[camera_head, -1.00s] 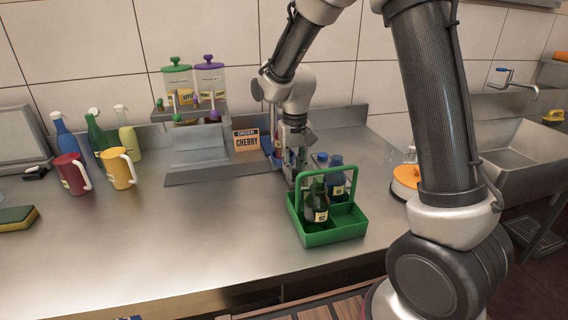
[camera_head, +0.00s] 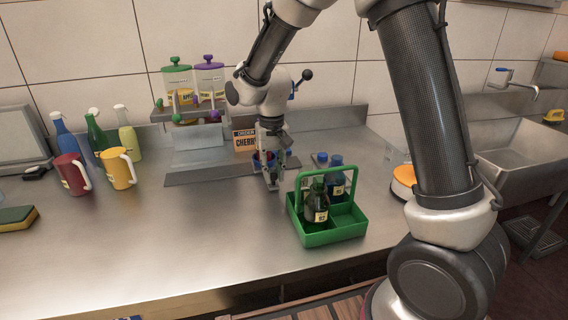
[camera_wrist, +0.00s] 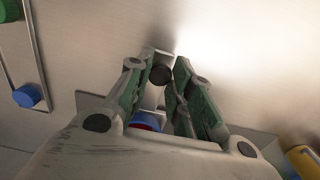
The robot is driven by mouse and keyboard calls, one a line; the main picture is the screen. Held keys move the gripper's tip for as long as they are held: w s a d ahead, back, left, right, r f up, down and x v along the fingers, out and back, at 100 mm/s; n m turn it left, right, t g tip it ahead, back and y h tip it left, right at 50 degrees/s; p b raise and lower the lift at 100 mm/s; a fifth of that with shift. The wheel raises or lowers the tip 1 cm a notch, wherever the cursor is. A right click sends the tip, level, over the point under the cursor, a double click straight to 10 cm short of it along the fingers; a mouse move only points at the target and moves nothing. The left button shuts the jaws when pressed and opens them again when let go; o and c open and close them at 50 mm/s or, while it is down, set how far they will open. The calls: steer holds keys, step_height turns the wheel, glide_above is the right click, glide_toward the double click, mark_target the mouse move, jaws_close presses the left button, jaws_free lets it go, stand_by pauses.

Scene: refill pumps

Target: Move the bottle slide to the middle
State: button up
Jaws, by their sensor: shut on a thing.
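The bottle slide is a dark flat rail (camera_head: 205,178) on the counter in front of the dispensers, with a blue-rimmed cup (camera_head: 262,157) with red inside on its right part. The cup also shows in the wrist view (camera_wrist: 146,119), partly hidden by my gripper. My gripper (camera_head: 272,184) points down in front of the cup. In the wrist view my gripper (camera_wrist: 166,74) is shut on a round black knob (camera_wrist: 160,75), which appears to be the slide's handle. The gripper hides much of the slide's right side in the head view.
A green caddy (camera_head: 335,235) with bottles stands close right of my gripper. Two dispensers, green-lidded (camera_head: 177,76) and purple-lidded (camera_head: 210,74), stand behind the rail, near a "CHERRY" order card (camera_head: 244,140). Red (camera_head: 72,173) and yellow (camera_head: 118,169) mugs stand left.

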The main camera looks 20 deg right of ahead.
steer(key=shift+a, duration=2.25)
steer(key=o, duration=0.9)
step_height(320, 180, up, 12)
